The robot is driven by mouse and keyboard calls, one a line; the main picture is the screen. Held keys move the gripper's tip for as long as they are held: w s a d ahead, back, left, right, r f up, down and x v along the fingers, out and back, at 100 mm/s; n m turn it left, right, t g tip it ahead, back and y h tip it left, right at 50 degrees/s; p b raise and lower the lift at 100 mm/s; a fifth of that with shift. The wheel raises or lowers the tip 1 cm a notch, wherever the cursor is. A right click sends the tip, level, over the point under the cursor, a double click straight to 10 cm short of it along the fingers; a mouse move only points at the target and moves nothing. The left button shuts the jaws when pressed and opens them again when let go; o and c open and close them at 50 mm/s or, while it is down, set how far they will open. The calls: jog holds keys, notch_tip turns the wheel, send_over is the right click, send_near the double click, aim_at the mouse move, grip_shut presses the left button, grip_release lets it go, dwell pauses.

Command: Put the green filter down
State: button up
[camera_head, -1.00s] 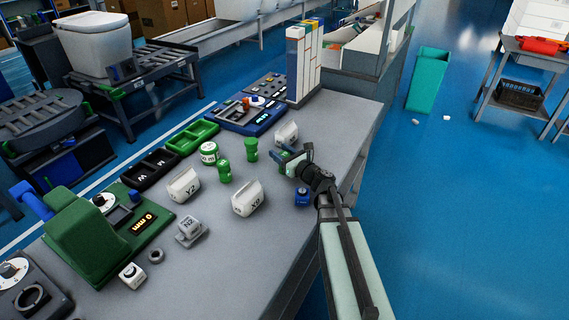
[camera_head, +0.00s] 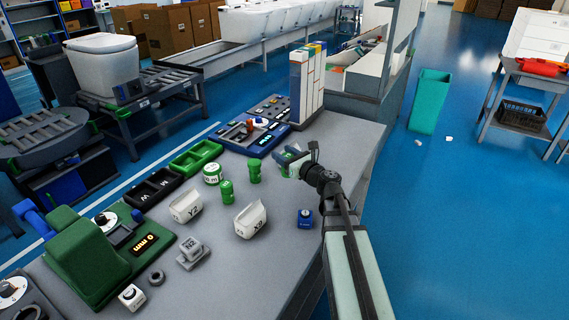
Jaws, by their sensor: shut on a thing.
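My gripper (camera_head: 292,166) is over the right part of the grey workbench (camera_head: 345,140), at the end of the arm coming in from the lower right. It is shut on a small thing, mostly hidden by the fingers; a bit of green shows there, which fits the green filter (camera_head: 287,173). I cannot tell whether it touches the bench. Two other green cylinders, a nearer one (camera_head: 227,191) and a farther one (camera_head: 255,171), stand upright to the left of my gripper.
A green-and-white round tin (camera_head: 212,174) and a green tray (camera_head: 196,157) are left. A tall rack (camera_head: 307,88) stands behind.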

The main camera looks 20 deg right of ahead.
jog(key=shift+a+r, duration=0.2)
jog(key=shift+r, duration=0.35)
jog(key=w+a+r+n+g+y, duration=0.2)
jog(key=w+a+r, duration=0.1)
jog(key=a, duration=0.9)
jog(key=w+a+r+n+g+y, duration=0.1)
jog(key=w+a+r+n+y, duration=0.15)
jog(key=a, duration=1.05)
jog(key=m+t+h, duration=0.2)
jog(key=m, duration=0.1)
send_over(209, 165)
jog(key=shift+s+f, duration=0.15)
jog(key=shift+f, duration=4.1)
jog(key=shift+f, duration=0.1)
jog(key=o, duration=1.1)
jog(key=shift+c, duration=0.2)
